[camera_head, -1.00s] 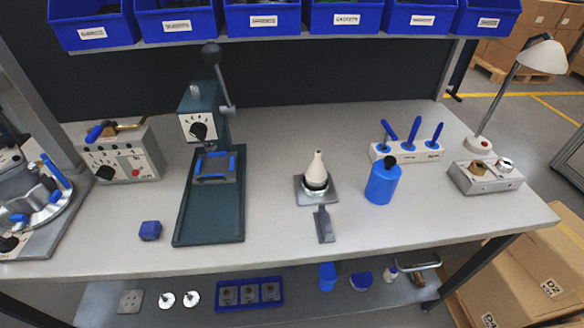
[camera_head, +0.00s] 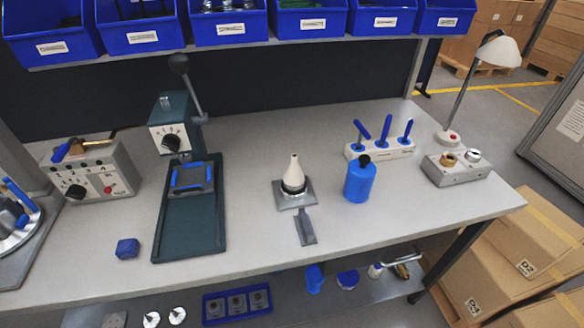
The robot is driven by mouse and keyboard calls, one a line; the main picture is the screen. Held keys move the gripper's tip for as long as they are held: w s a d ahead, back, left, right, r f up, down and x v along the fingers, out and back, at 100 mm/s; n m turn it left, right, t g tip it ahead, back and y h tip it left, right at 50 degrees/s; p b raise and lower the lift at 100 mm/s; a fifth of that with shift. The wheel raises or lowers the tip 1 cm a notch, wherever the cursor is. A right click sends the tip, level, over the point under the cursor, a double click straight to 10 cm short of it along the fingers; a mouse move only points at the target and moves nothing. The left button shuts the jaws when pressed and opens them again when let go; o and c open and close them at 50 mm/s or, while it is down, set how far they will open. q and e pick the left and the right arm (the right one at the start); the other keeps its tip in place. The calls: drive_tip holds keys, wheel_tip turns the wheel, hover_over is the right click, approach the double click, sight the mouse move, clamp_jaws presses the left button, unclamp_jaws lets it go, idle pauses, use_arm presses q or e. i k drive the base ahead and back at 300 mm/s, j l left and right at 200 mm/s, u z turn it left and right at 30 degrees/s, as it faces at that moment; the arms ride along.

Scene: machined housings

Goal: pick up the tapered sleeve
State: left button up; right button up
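The tapered sleeve (camera_head: 294,172) is a white cone standing upright, narrow end up, in the middle of the workbench. A dark band shows around its lower end, where it sits on a square grey base plate (camera_head: 280,201). A flat grey bar (camera_head: 305,229) extends from the plate toward the front edge. Neither of my grippers shows in the head view.
A green press (camera_head: 176,244) stands left of the sleeve, with a blue block (camera_head: 127,249) beside it. A blue bottle (camera_head: 360,181) and a white holder (camera_head: 384,149) of blue-handled tools stand to the right. Blue bins (camera_head: 310,20) hang above. The bench front (camera_head: 262,248) is clear.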

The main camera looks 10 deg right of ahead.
sight(294, 176)
drive_tip(key=l+z, duration=0.7)
drive_tip(key=z, duration=0.2)
